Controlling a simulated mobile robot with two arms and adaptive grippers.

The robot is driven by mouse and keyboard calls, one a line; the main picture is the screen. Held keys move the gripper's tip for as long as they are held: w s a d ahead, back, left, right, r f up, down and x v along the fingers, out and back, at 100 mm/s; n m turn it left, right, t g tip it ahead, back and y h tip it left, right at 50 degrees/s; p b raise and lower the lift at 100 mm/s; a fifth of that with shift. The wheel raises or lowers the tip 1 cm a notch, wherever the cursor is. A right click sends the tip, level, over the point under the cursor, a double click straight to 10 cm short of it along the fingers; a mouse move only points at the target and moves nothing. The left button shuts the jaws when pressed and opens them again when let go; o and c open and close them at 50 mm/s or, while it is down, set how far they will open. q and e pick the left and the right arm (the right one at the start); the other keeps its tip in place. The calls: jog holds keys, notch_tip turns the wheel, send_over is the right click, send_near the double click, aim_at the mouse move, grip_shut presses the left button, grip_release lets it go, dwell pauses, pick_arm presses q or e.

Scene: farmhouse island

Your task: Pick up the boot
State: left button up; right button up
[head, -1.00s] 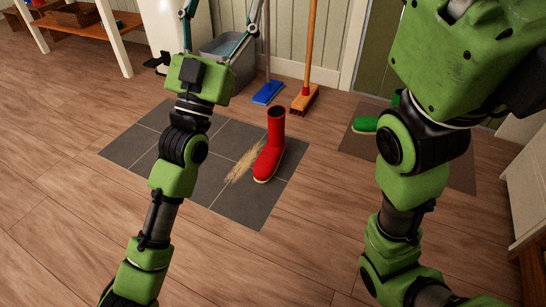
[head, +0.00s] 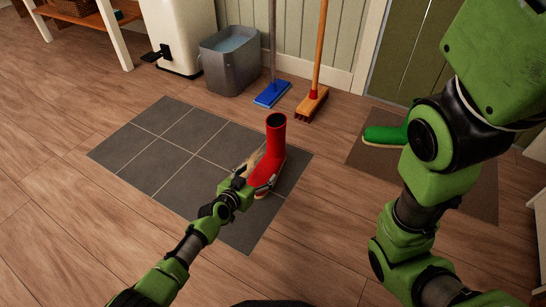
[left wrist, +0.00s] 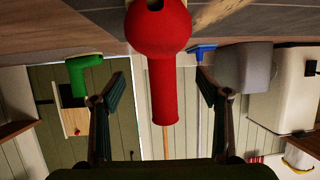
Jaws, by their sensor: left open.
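The red boot (head: 275,145) stands upright on a patch of dark grey tiles (head: 160,140), its shaft opening facing up. My left gripper (head: 258,180) is open and low at the boot's near side, by its foot. In the left wrist view, which looks upside down, the red boot (left wrist: 163,75) is between the two spread fingers of the left gripper (left wrist: 159,80), with a gap to each side. Contact is not visible. My right arm shows at the right of the head view, but its gripper is out of frame.
A green boot (head: 385,135) is on a brown mat (head: 425,175) to the right. A blue broom (head: 271,94) and an orange-handled broom (head: 313,104) lean at the wall behind. A grey bucket (head: 230,65) and a white bin (head: 180,35) stand behind left. The wooden floor at left is clear.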

aim_at(269, 162)
pick_arm(q)
jog(key=b+x, duration=0.3)
jog(key=x, duration=0.2)
jog(key=shift+f+b, duration=0.25)
jog(key=shift+b, duration=0.05)
jog(key=shift+w+d+b, duration=0.25)
jog(key=shift+w+b, duration=0.05)
jog(key=shift+w, duration=0.2)
jog(key=b+x, duration=0.4)
jog(key=shift+a+f+b, duration=0.1)
jog(key=shift+f+b, duration=0.15)
jog(key=shift+b, duration=0.05)
jog(key=shift+w+d+b, duration=0.2)
jog(key=shift+w+b, duration=0.2)
jog(key=shift+w, duration=0.05)
jog(key=shift+r, duration=0.1)
jog(key=c, duration=1.5)
